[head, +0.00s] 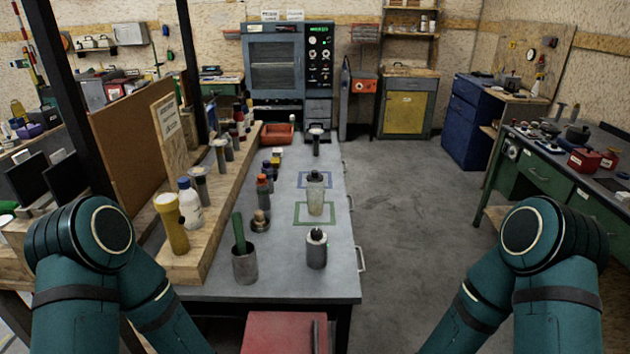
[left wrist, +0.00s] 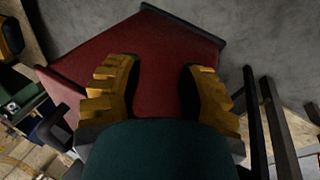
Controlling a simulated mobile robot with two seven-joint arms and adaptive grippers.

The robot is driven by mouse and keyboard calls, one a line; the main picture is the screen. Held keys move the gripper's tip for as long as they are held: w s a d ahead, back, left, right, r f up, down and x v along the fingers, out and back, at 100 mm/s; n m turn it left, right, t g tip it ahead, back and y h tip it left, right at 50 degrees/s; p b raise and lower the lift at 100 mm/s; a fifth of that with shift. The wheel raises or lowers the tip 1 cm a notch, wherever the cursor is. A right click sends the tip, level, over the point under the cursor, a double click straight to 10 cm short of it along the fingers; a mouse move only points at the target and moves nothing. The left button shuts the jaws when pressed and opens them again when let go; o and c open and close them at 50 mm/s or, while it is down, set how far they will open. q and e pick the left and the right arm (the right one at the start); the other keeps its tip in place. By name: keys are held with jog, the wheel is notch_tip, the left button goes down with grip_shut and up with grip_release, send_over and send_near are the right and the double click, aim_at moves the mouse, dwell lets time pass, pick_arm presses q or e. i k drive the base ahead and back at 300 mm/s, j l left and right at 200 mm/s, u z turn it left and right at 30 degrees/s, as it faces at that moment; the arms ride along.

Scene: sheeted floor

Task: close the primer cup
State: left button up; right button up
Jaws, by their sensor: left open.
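Several small vessels stand on the grey bench (head: 335,280) in the head view, and I cannot tell for certain which is the primer cup. A grey cup (head: 245,266) near the front left holds an upright green stick. A grey canister (head: 316,250) with a dark knob stands to its right. A clear, yellowish jar (head: 315,198) with a dark top stands behind, by the green and blue square outlines. My left gripper (left wrist: 160,76) shows only in the left wrist view, its yellow fingers apart and empty above a red surface (left wrist: 165,50). My right gripper is out of view.
A wooden ledge (head: 208,228) with bottles and a yellow flashlight-like object (head: 172,222) runs along the bench's left. Small bottles (head: 264,190) stand beside it. Open floor (head: 410,215) lies to the right.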

aim_at(315, 190)
jog(key=k, duration=0.5)
jog(key=z, duration=0.95)
jog(key=i+l, duration=0.1)
jog(key=i, duration=4.1)
jog(key=j+u, duration=0.05)
jog(key=j, duration=0.1)
